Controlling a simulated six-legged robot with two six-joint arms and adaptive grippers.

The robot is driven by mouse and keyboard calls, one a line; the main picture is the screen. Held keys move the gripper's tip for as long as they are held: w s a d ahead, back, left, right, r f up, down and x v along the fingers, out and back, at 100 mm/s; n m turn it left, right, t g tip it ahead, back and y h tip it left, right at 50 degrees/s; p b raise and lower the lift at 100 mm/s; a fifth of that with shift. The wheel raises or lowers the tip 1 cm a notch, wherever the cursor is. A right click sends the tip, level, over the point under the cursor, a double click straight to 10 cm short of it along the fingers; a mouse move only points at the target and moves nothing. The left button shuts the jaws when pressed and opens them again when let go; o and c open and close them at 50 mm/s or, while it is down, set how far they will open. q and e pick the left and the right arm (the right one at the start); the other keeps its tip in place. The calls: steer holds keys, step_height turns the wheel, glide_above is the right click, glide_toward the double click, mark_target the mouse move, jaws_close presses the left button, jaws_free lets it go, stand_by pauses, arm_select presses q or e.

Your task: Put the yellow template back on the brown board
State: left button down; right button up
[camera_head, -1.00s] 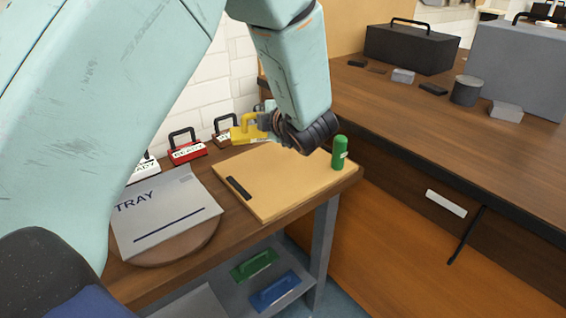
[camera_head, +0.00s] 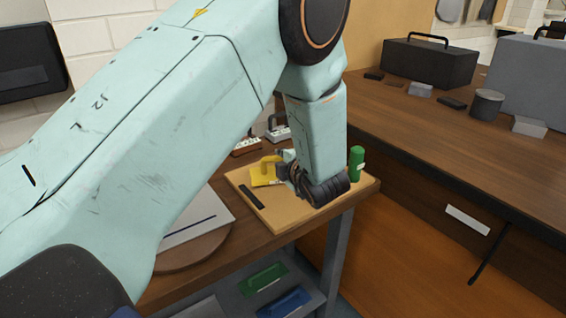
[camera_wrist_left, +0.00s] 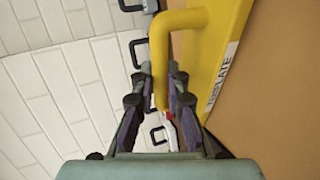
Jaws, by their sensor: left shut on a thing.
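The yellow template (camera_head: 262,179) is a flat plate with a yellow handle. In the left wrist view it shows close up, with a "TEMPLATE" label on its edge (camera_wrist_left: 218,45). My left gripper (camera_head: 281,166) is shut on its handle; in the wrist view the fingers (camera_wrist_left: 160,85) sit on both sides of the handle. The brown board (camera_head: 285,214) lies on the small table. The template is over its back left part; I cannot tell whether it touches. My arm hides part of the board. My right gripper is not in view.
A green cylinder (camera_head: 356,163) stands at the board's back right, close to my left wrist. A black bar (camera_head: 251,195) lies on the board's left side. Handled blocks (camera_head: 278,133) stand behind, by the white brick wall. A grey tray sheet (camera_head: 200,220) is at left, partly hidden.

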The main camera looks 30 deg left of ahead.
arm_select(q)
steer(key=shift+w+f, duration=0.15)
steer(key=shift+f, duration=0.05)
steer(key=shift+a, duration=0.2)
steer(key=shift+d+f, duration=0.1)
steer(key=c, duration=1.6)
jaws_free()
steer(key=shift+o, duration=1.2)
steer(key=shift+f, duration=0.1)
steer(key=shift+r, duration=0.3)
